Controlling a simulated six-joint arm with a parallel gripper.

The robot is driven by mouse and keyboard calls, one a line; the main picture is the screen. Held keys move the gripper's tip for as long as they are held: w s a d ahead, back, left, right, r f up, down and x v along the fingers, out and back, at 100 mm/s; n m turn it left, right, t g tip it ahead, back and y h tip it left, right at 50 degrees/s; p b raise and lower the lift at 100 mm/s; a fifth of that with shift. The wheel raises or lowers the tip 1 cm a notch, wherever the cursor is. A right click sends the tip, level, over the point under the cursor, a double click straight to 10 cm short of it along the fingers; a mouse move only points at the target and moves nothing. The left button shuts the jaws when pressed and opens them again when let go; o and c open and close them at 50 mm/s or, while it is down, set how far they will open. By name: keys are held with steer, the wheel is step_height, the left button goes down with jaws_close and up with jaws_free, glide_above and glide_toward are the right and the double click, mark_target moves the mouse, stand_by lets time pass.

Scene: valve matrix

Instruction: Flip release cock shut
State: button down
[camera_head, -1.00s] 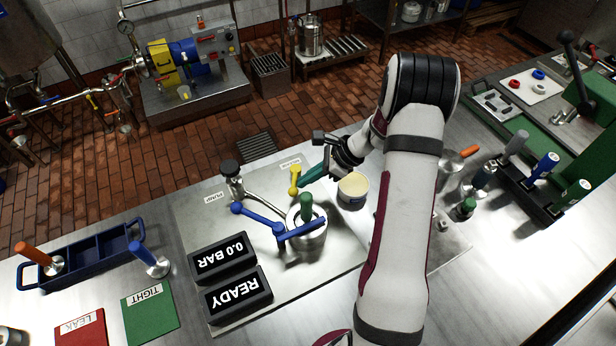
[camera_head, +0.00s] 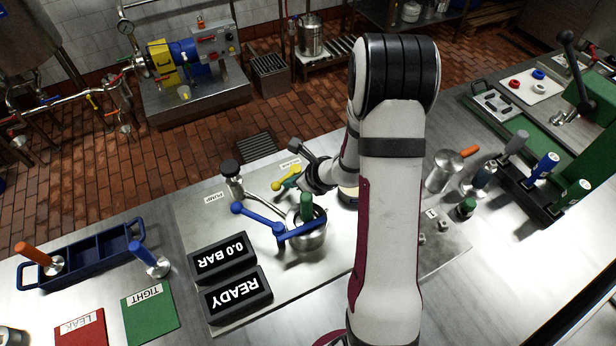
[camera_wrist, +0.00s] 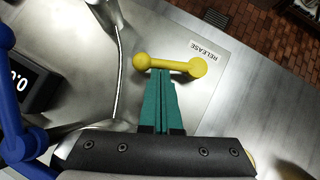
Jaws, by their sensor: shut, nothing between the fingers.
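The release cock is a yellow lever with a round knob at each end (camera_head: 283,181). It lies slanted beside the RELEASE label (camera_head: 290,163) at the back of the steel plate. In the wrist view the yellow lever (camera_wrist: 168,65) runs nearly level across the picture, its larger knob by the label. My gripper (camera_wrist: 160,73) has teal fingers that are shut together and empty. Their tips are at the lever's side, nearer the smaller knob; contact looks likely. In the head view my gripper (camera_head: 291,183) partly hides behind my wrist.
A blue lever (camera_head: 258,218) and a steel pot with a green-topped valve and blue bar (camera_head: 310,236) stand in front of the cock. A black-knobbed pump (camera_head: 231,180) is to the left. Readouts show 0.0 BAR (camera_head: 222,256) and READY (camera_head: 238,292). A tub is mostly hidden behind my arm.

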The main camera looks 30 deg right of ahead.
steer(key=shift+w+a, duration=1.2)
steer(key=shift+w, duration=0.65)
steer(key=v, duration=1.5)
steer(key=shift+s+r, duration=0.25)
steer(key=shift+r, duration=0.05)
